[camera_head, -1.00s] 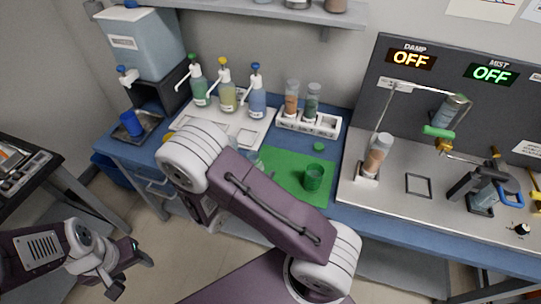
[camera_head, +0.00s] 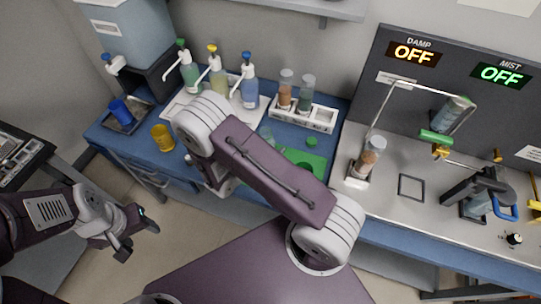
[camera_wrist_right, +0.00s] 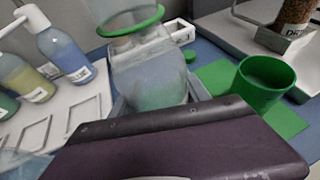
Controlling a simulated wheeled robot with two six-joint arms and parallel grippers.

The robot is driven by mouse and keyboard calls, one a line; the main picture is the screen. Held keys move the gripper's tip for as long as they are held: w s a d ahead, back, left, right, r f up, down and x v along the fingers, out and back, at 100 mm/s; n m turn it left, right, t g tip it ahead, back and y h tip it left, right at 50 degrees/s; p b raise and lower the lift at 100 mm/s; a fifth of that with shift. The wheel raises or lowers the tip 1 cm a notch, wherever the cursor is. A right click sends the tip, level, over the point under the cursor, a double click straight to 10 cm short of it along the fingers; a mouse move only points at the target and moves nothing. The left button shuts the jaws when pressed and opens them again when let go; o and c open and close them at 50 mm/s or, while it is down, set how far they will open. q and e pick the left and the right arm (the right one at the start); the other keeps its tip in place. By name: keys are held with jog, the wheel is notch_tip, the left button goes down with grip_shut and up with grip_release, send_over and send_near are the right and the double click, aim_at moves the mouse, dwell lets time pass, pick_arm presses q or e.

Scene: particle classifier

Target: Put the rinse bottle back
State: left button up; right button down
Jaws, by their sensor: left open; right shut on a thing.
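My right gripper (camera_wrist_right: 160,98) is shut on a clear jar with a green rim (camera_wrist_right: 148,60); its upright body stands between the grey fingers. In the head view my right arm hides most of that gripper. Three pump bottles, green (camera_head: 188,72), yellow (camera_head: 217,82) and blue (camera_head: 249,92), stand upright on a white tray (camera_head: 180,107). The blue one also shows in the right wrist view (camera_wrist_right: 66,55), left of the jar. I cannot tell which is the rinse bottle; labels are too small. My left gripper (camera_head: 138,238) is open and empty, low at the left.
A green mat (camera_head: 315,160) lies right of my arm, with a green cup (camera_wrist_right: 264,82). A yellow cup (camera_head: 162,138) and a blue cup (camera_head: 121,111) stand at left. A white rack (camera_head: 302,115) holds two tubes. The steel bench with the OFF panel (camera_head: 455,75) is at right.

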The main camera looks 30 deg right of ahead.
notch_tip(320, 180, down, 4)
jog(key=shift+s+r, duration=0.1)
jog(key=shift+s, duration=0.05)
jog(key=shift+f, duration=0.2)
jog(key=shift+f+b, duration=0.2)
jog(key=shift+b, duration=0.15)
jog(key=c, duration=0.5)
grip_release()
jog(key=shift+r, duration=0.1)
jog(key=shift+r, duration=0.1)
jog(key=shift+a+r, duration=0.15)
jog(key=shift+a, duration=0.1)
jog(key=v, duration=1.1)
jog(key=shift+s+a+r, duration=0.1)
jog(key=shift+s+a, duration=0.1)
jog(key=shift+a, duration=0.05)
